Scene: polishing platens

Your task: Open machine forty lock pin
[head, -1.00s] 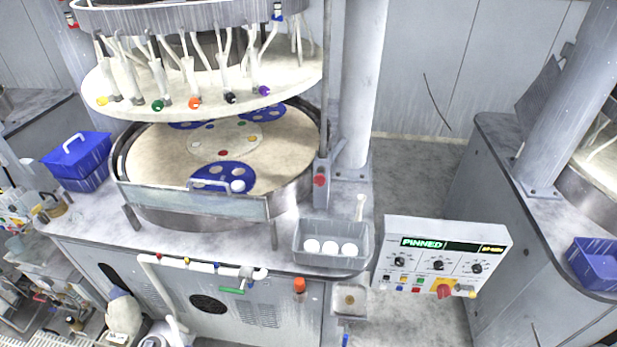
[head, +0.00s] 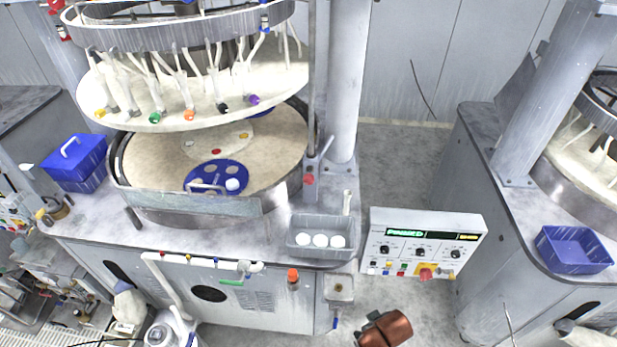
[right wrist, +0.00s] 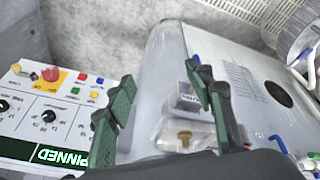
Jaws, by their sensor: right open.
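The machine's control panel (head: 424,243) has a lit green display (head: 405,233). In the right wrist view the display (right wrist: 62,156) reads PINNED. A small grey box (head: 338,289) on the cabinet's front corner holds a brass part; up close this brass part (right wrist: 184,136) looks T-shaped, with a label plate (right wrist: 187,98) beside it. A red knob (head: 309,180) sits on a bracket by the column. I cannot tell for sure which is the lock pin. My right gripper (right wrist: 160,73) is open and empty, its green-padded fingers apart in front of the cabinet corner. My left gripper is not in view.
A grey tray (head: 317,252) with white discs sits on the counter edge above the box. Floor shows between this machine and the right one.

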